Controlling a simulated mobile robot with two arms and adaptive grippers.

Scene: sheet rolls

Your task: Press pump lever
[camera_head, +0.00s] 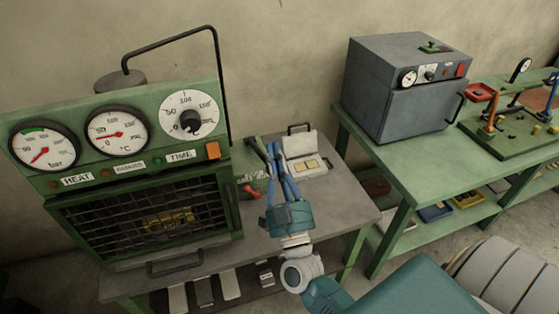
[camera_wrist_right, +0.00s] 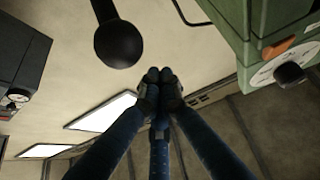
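The green press (camera_head: 120,180) stands on the left bench, with round gauges and a mesh-covered front. The pump lever appears to be the dark rod (camera_head: 254,147) beside the press's right side. In the right wrist view, a black ball knob on a rod (camera_wrist_right: 118,43) shows above and left of the fingertips, apart from them in the picture. My right gripper (camera_head: 272,147) has blue fingers that point towards the wall, close by the dark rod. Its fingertips (camera_wrist_right: 160,88) are together with nothing visible between them. My left gripper is out of view.
A small white case (camera_head: 305,145) stands open right of my right gripper, on the left bench (camera_head: 340,208). A red-handled item (camera_head: 250,190) lies near the press. A grey oven (camera_head: 400,85) stands on the green bench (camera_head: 405,170) to the right.

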